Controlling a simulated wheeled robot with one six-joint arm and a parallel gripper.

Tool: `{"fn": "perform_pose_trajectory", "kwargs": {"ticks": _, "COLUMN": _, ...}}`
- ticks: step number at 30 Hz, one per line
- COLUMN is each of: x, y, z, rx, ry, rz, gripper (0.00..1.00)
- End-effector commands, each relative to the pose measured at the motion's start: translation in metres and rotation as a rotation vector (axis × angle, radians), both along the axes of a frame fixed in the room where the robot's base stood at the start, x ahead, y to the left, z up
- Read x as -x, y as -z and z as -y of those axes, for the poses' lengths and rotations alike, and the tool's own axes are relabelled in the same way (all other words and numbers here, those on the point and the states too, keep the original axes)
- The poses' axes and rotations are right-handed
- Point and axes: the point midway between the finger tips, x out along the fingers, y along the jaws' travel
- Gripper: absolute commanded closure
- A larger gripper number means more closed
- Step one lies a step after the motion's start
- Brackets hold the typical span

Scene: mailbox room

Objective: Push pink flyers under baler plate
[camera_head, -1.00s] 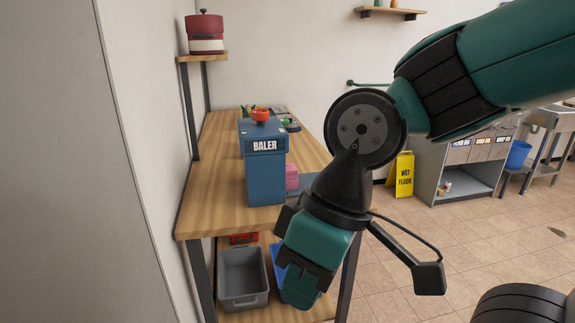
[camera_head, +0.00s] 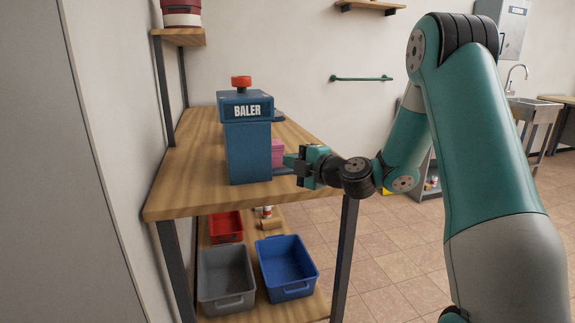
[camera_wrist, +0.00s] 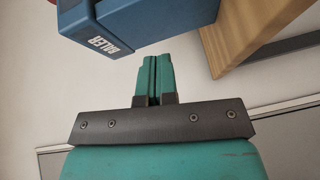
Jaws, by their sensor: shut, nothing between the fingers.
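The blue baler (camera_head: 248,150) with a red knob on top stands on the wooden bench. The pink flyers (camera_head: 278,150) show as a small stack at the baler's right side, partly hidden behind its body. My gripper (camera_head: 287,161) is shut and empty, its fingertips pointing left at the flyers, close to them; I cannot tell whether they touch. In the wrist view my shut fingers (camera_wrist: 154,72) point toward the gap beside the blue baler (camera_wrist: 158,18); no flyers show there. The plate is not clearly visible.
The wooden bench (camera_head: 185,185) carries the baler, with bare top around it. On the lower shelf are a grey bin (camera_head: 226,296), a blue bin (camera_head: 290,290) and a red bin (camera_head: 227,226). A wall shelf (camera_head: 182,38) is at the back left.

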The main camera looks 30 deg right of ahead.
Motion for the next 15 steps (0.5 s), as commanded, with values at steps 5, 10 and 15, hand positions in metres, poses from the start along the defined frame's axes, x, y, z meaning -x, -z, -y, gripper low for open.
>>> {"fn": "perform_pose_trajectory", "kwargs": {"ticks": 5, "x": -0.003, "y": 0.02, "z": 0.049, "rx": 0.121, "ry": 0.141, "rz": 0.079, "gripper": 1.0}}
{"fn": "perform_pose_trajectory", "kwargs": {"ticks": 10, "x": -0.016, "y": 0.017, "z": 0.054, "rx": 0.145, "ry": 0.159, "rz": 0.09, "gripper": 1.0}}
{"fn": "perform_pose_trajectory", "kwargs": {"ticks": 15, "x": -0.047, "y": 0.014, "z": 0.049, "rx": 0.146, "ry": 0.155, "rz": 0.09, "gripper": 1.0}}
